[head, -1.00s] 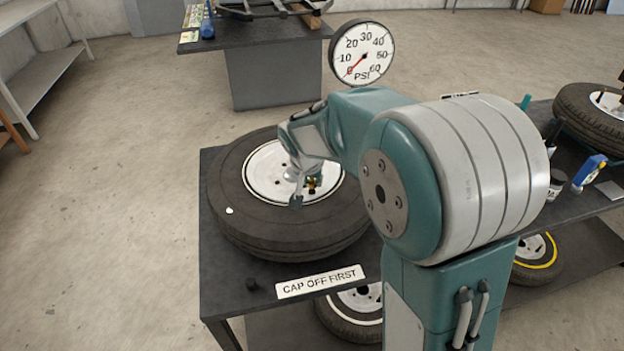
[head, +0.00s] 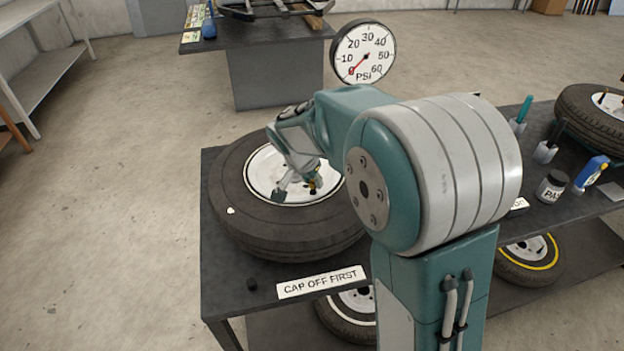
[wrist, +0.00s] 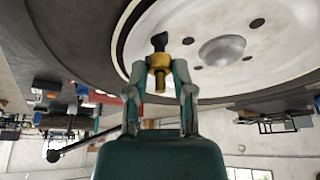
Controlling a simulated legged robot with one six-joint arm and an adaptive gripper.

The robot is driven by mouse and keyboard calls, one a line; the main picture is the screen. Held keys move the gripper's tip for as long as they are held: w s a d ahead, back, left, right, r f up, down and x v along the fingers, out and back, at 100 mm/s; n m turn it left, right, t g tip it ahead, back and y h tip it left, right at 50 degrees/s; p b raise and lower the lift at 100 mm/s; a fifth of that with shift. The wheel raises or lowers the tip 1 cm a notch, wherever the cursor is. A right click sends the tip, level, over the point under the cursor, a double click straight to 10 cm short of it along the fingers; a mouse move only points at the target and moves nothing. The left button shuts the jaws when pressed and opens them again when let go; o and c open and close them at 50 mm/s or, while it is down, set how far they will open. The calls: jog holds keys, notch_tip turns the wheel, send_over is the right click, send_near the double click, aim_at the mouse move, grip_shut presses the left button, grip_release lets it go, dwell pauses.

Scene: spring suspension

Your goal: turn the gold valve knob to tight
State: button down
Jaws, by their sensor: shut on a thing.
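The gold valve knob (wrist: 159,62) stands out from the white wheel hub (wrist: 240,45) in the wrist view, with a dark piece at its end. My gripper (wrist: 158,76) has one finger on each side of the knob and is shut on it. In the head view my gripper (head: 298,188) is low over the white hub, and a small bit of gold (head: 313,187) shows beside a finger. The tyre (head: 240,215) lies flat on the dark table. My arm hides part of the tyre's right side.
A round PSI gauge (head: 363,54) stands behind, its red needle near 0. A "CAP OFF FIRST" sign (head: 320,283) and a small black cap (head: 252,284) are at the table's front. A jar (head: 551,187) and a blue bottle (head: 590,173) stand to the right.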

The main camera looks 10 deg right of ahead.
jog(key=shift+c, duration=2.4)
grip_release()
jog(key=shift+w, duration=0.1)
jog(key=shift+a, duration=0.1)
jog(key=v, duration=1.1)
jog(key=shift+r, duration=0.4)
jog(key=s+d+n+t+y, duration=0.2)
jog(key=s+n, duration=0.7)
jog(key=s, duration=1.5)
jog(key=shift+s+d+f+y, duration=0.15)
jog(key=shift+d+f+y, duration=0.1)
jog(key=shift+d+y, duration=0.55)
